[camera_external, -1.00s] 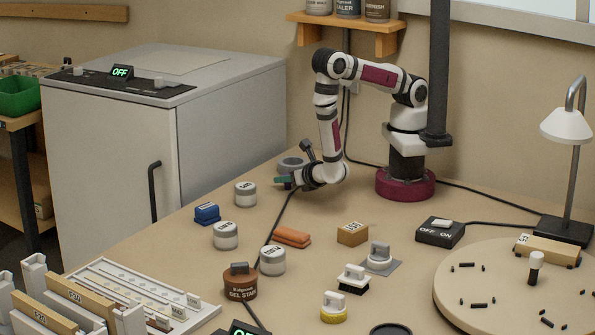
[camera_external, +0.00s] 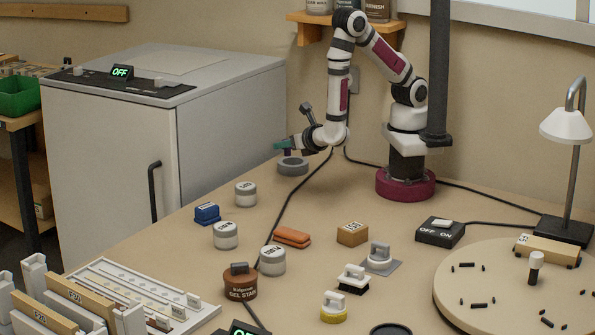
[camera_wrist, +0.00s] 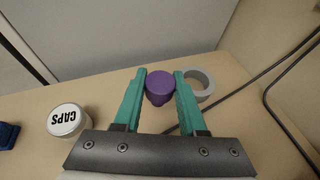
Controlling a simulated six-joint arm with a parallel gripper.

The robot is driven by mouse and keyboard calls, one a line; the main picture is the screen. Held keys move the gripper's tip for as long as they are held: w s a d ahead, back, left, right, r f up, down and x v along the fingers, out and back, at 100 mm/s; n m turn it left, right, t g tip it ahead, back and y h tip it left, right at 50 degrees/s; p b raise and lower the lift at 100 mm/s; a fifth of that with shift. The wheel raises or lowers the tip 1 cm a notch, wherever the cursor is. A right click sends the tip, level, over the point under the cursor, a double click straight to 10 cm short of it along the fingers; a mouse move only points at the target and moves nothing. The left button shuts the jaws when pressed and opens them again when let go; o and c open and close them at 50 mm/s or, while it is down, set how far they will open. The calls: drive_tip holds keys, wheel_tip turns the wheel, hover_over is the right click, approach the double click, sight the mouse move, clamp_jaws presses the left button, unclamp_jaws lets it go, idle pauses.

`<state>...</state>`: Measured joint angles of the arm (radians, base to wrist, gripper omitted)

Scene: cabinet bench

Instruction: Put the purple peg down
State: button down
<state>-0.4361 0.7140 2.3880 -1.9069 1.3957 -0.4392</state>
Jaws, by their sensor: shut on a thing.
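The purple peg (camera_wrist: 159,86) is between the teal fingers of my gripper (camera_wrist: 159,88) in the wrist view. My gripper is shut on it. In the external view, my gripper (camera_external: 284,145) is raised above the bench's far left side, and a small dark purple part of the peg (camera_external: 287,153) shows below the fingers. The peg appears just above the grey ring (camera_external: 292,167), which lies on the bench. In the wrist view the ring (camera_wrist: 207,86) shows to the right of the peg. The peg's lower end is hidden in the wrist view.
A white jar marked CAPS (camera_wrist: 69,120) stands left of my gripper in the wrist view. A blue block (camera_external: 206,213), an orange block (camera_external: 292,236) and more jars stand nearer the front. A black cable (camera_external: 300,190) crosses the bench. The white cabinet (camera_external: 110,170) borders the left.

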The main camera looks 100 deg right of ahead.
drive_tip(key=w+a+n+t+y, duration=0.1)
drive_tip(key=a+n+t+y, duration=0.4)
drive_tip(key=a, duration=0.8)
drive_tip(key=n+t+y, duration=0.3)
drive_tip(key=n+y, duration=0.2)
drive_tip(key=n, duration=0.1)
hover_over(315, 225)
wheel_tip(315, 225, down, 2)
wheel_tip(315, 225, down, 8)
drive_tip(key=shift+r, duration=0.2)
drive_tip(key=shift+c, duration=2.4)
unclamp_jaws()
drive_tip(key=shift+f, duration=0.1)
